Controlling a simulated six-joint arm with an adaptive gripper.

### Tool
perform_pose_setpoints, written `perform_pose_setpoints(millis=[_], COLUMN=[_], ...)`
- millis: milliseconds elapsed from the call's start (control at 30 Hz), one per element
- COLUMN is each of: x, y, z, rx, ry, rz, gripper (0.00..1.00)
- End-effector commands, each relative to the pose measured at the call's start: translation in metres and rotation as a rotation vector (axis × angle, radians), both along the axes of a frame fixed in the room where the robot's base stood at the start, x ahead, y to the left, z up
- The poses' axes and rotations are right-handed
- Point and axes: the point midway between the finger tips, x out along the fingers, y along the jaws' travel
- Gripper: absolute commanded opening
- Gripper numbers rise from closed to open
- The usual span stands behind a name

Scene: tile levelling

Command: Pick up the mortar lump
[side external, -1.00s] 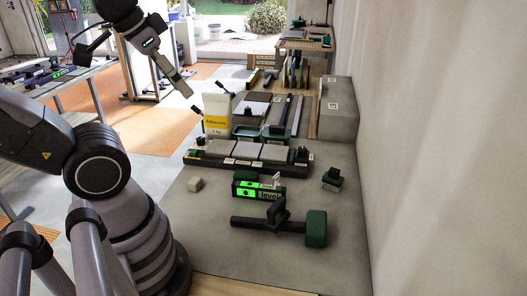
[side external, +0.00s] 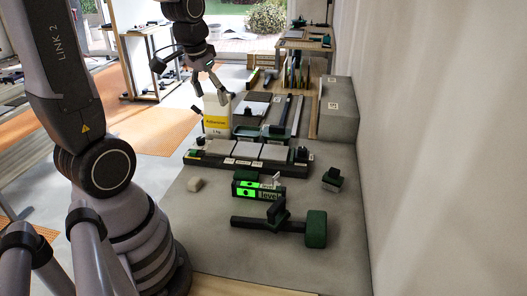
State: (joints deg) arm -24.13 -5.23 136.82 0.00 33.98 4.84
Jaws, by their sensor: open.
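A small pale beige block, which looks like the mortar lump (side external: 194,184), sits on the grey floor slab in front of the tile rail's left end. My gripper (side external: 207,86) is open with nothing visible between its fingers. It points downward high in the picture, above and near the white and yellow adhesive bucket, and is well apart from the lump.
A dark rail with grey tiles (side external: 247,149) lies behind the lump. A green-lit level (side external: 258,190), a green-headed mallet (side external: 315,229) and a small dark-handled block (side external: 332,178) lie to the right. The adhesive bucket (side external: 216,113) stands behind the rail.

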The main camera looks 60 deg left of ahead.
Motion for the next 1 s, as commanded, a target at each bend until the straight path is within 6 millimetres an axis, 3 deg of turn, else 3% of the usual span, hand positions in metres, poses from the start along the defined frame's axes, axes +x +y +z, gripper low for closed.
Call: perform_pose_setpoints(millis=[33,200,400,667,1000], x=[0.003,-0.002,-0.026,-0.036,-0.035], y=[0.023,0.087,0.128,0.137,0.136], z=[-0.024,-0.098,-0.164,-0.201,-0.262], rx=[-0.019,-0.072,-0.126,-0.145,-0.144], ry=[0.045,0.135,0.196,0.214,0.212], rz=[0.056,0.202,0.313,0.345,0.343], gripper=[0.69,0.69,0.69,0.69,0.69])
